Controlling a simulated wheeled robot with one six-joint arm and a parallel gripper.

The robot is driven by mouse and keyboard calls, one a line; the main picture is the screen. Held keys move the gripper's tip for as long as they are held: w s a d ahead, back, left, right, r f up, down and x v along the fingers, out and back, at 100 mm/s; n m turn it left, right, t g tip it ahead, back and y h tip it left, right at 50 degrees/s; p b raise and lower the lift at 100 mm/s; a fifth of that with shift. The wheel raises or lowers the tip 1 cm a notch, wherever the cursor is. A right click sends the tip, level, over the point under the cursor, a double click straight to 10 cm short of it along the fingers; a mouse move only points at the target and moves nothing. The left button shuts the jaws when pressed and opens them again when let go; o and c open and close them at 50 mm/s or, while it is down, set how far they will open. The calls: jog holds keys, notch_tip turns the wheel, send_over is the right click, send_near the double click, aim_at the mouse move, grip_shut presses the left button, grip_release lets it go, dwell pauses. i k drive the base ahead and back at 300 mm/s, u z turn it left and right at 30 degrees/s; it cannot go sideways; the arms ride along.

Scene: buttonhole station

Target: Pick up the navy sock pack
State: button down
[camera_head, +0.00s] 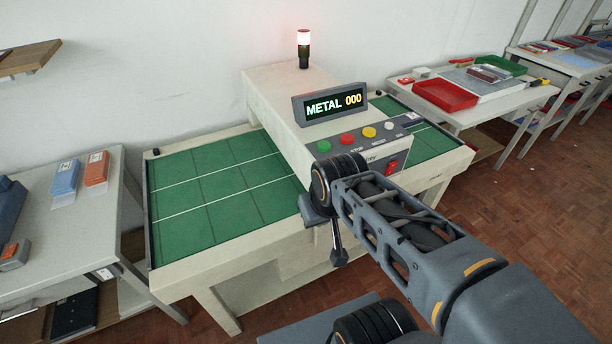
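I cannot make out a pack that is clearly the navy sock pack. A blue pack (65,179) with a white label lies on the grey table (75,245) at the left, beside an orange pack (97,168). A dark blue-grey object (9,198) is cut off by the left edge; I cannot tell what it is. My gripper (325,232) hangs in front of the metal detector, well to the right of that table and apart from the packs. It is partly hidden by my own wrist, and its opening does not show clearly.
A metal detector (262,98) reading "METAL 000" with a red-lit lamp (304,42) straddles a green belt (215,185). A grey and orange item (15,255) lies at the left table's edge. A red tray (445,94) stands on the right table. Parquet floor (540,215) is open at right.

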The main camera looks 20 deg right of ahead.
aim_at(412, 119)
jog(key=z, duration=1.35)
